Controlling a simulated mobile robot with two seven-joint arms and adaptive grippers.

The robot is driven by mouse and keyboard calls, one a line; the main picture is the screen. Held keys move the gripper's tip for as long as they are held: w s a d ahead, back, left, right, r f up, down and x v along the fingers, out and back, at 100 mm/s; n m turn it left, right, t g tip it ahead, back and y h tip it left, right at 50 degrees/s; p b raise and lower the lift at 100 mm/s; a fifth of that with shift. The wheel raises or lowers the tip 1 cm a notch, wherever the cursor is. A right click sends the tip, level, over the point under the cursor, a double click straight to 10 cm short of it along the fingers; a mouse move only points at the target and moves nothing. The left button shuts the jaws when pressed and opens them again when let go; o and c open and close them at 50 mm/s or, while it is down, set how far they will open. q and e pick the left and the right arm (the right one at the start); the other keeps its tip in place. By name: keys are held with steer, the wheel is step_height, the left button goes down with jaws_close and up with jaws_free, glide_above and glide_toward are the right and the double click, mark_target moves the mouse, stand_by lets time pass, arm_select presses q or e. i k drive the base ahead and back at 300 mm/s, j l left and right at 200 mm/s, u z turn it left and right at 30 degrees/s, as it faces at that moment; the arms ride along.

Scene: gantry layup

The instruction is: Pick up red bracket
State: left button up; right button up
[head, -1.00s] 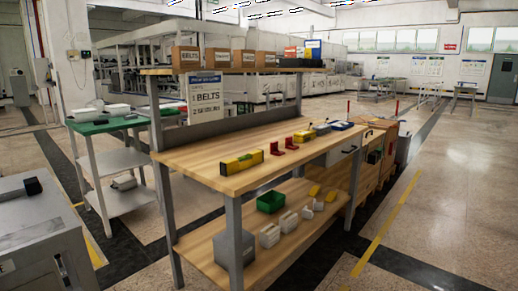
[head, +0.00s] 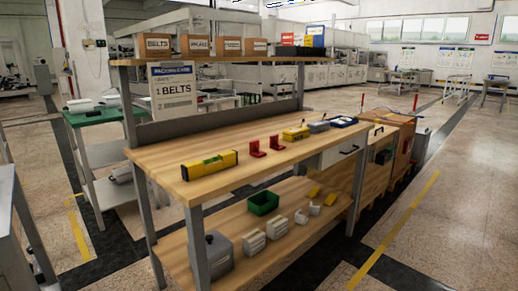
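Two red brackets stand close together on the wooden top of the workbench (head: 236,160). The left red bracket (head: 256,149) is just right of a yellow spirit level (head: 209,165). The right red bracket (head: 275,144) is left of a yellow tool (head: 296,133). Both brackets look L-shaped and are uncovered. Neither of my grippers shows in the head view.
The bench's lower shelf holds a green bin (head: 263,203), a grey container (head: 219,255) and several white parts. Labelled cardboard boxes (head: 158,46) stand on the upper shelf. A green-topped cart (head: 98,115) is at left. Open floor (head: 440,225) lies at right.

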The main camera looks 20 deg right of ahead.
mark_target(254, 147)
steer(key=i+l+u, duration=0.1)
steer(key=l, duration=1)
steer(key=l+u, duration=0.1)
steer(key=l, duration=1.05)
steer(key=i, duration=0.05)
